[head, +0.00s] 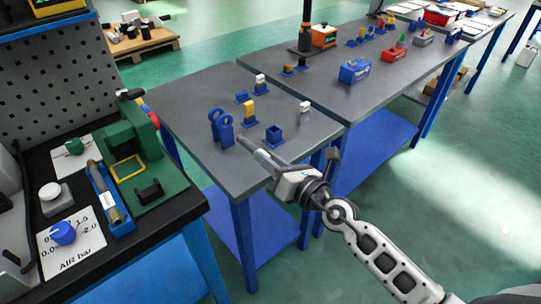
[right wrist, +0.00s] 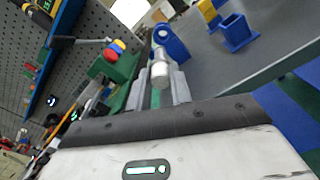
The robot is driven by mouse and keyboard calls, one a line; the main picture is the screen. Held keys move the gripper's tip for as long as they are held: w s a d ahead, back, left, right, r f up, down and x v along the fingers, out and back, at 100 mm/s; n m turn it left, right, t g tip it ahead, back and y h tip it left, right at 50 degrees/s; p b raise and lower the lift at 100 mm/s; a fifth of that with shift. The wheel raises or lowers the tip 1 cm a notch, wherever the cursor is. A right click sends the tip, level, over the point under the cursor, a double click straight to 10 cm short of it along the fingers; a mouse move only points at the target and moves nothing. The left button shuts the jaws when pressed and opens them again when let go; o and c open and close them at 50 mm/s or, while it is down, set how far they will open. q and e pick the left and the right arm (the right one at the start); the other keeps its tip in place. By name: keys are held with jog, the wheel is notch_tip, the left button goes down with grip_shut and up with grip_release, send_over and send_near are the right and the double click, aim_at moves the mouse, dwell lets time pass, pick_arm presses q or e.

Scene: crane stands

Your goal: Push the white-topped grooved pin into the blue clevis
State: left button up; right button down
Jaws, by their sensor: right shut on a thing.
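The blue clevis (head: 221,128), with two rounded upright lugs and holes, stands near the left front of the grey table. My right gripper (head: 243,141) reaches in from the right, its tips just right of the clevis. In the right wrist view it is shut on the white-topped pin (right wrist: 160,74), which lies between the two grey fingers (right wrist: 160,90). The pin's far end points towards the clevis (right wrist: 172,43); I cannot tell whether it touches or enters the hole. The pin is not clear in the head view. My left gripper is not in view.
A blue square socket (head: 273,136), a yellow block (head: 248,111) on a blue base and white-topped pieces (head: 304,108) (head: 260,82) stand on the same table. A black bench (head: 170,208) with a green fixture (head: 140,145) is at the left.

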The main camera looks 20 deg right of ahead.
aim_at(256, 147)
jog(key=shift+d+f, duration=0.1)
jog(key=shift+d, duration=0.2)
jog(key=shift+s+d+r, duration=0.1)
jog(key=shift+r, duration=0.1)
jog(key=shift+x, duration=2.9)
jog(key=shift+x, duration=1.05)
